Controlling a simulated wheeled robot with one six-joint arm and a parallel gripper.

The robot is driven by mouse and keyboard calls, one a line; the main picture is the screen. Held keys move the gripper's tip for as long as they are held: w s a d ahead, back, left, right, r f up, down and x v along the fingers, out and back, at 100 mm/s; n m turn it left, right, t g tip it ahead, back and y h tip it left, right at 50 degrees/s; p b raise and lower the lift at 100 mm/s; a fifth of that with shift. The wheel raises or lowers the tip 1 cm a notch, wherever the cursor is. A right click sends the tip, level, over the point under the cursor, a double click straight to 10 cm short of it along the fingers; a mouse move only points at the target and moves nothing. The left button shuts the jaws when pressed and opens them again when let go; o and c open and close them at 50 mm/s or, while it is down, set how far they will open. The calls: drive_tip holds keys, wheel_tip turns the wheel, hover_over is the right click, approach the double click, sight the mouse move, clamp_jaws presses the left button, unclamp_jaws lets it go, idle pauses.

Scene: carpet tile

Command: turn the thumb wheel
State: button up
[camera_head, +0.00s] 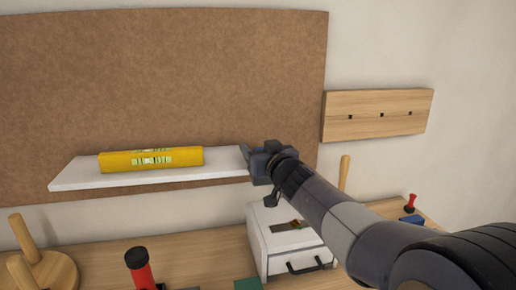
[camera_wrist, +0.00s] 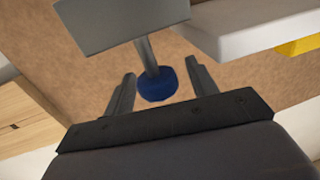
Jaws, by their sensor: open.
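A blue thumb wheel (camera_wrist: 156,86) shows in the wrist view at the end of a grey stem (camera_wrist: 147,52) that comes from a flat grey block (camera_wrist: 125,20). My gripper (camera_wrist: 160,70) is open, with one finger on each side of the wheel and stem. Gaps show between the fingers and the wheel; its depth relative to the fingertips is hard to tell. In the head view my gripper (camera_head: 250,156) is at the right end of a white shelf (camera_head: 75,177), and it hides the wheel. A yellow spirit level (camera_head: 125,160) lies on the shelf.
A brown board (camera_head: 160,70) is behind the shelf. A wooden rail (camera_head: 375,102) hangs at right. Below, a wooden bench (camera_head: 195,250) carries a white drawer box (camera_head: 270,238), a red-and-black object (camera_head: 140,270) and wooden pegs (camera_head: 24,235). Space above the shelf is clear.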

drive_tip(key=shift+w+a, duration=0.2)
drive_tip(key=shift+w, duration=0.2)
drive_tip(key=c, duration=1)
drive_tip(key=shift+o, duration=0.2)
